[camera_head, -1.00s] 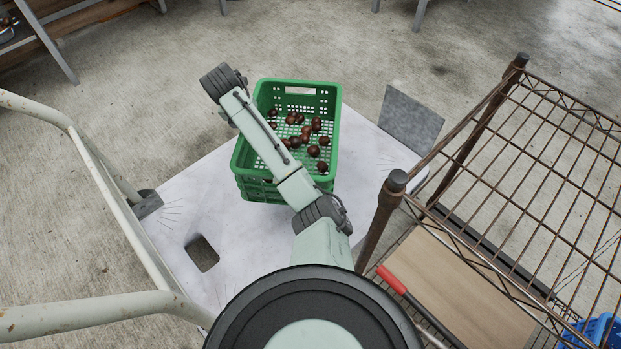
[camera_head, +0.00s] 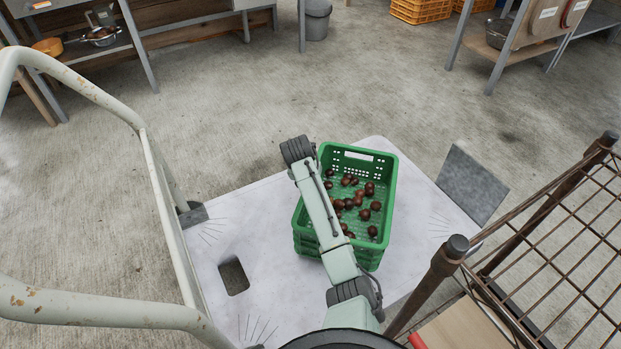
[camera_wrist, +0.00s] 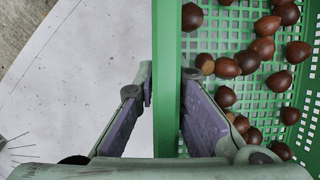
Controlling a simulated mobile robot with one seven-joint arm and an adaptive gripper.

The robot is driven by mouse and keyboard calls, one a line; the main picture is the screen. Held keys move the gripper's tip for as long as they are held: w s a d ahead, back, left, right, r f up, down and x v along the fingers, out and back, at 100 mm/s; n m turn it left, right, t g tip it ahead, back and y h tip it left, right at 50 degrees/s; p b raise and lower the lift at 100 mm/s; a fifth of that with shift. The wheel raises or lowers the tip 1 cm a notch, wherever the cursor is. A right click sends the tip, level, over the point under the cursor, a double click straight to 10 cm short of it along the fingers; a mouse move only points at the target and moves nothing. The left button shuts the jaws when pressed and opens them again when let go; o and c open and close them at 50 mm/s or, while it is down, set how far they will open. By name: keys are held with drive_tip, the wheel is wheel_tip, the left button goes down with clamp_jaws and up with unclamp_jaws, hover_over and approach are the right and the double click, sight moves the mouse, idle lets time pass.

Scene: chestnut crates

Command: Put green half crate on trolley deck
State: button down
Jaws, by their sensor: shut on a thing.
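The green half crate (camera_head: 388,205) holds several brown chestnuts and stands upright over the far middle part of the white trolley deck (camera_head: 265,205). I cannot tell whether its base touches the deck. In the wrist view, my gripper (camera_wrist: 167,88) is shut on one side wall of the green crate (camera_wrist: 168,45), with one finger outside and one inside beside the chestnuts. In the head view, my arm crosses the crate's left side and hides part of it; the fingers are hidden there.
A cream tubular handle (camera_head: 150,150) rises at the deck's left and a grey plate (camera_head: 472,183) at its right. A rusty wire rack (camera_head: 560,245) stands close on the right. The deck has a dark cut-out (camera_head: 233,276). Shelves and orange crates (camera_head: 425,10) stand far back.

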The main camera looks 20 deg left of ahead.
drive_tip(key=shift+w+f, duration=0.1)
drive_tip(key=shift+f, duration=0.75)
drive_tip(key=c, duration=1.7)
unclamp_jaws()
drive_tip(key=shift+f, duration=0.1)
drive_tip(key=p+v, duration=0.1)
drive_tip(key=v, duration=1.1)
drive_tip(key=shift+p, duration=0.35)
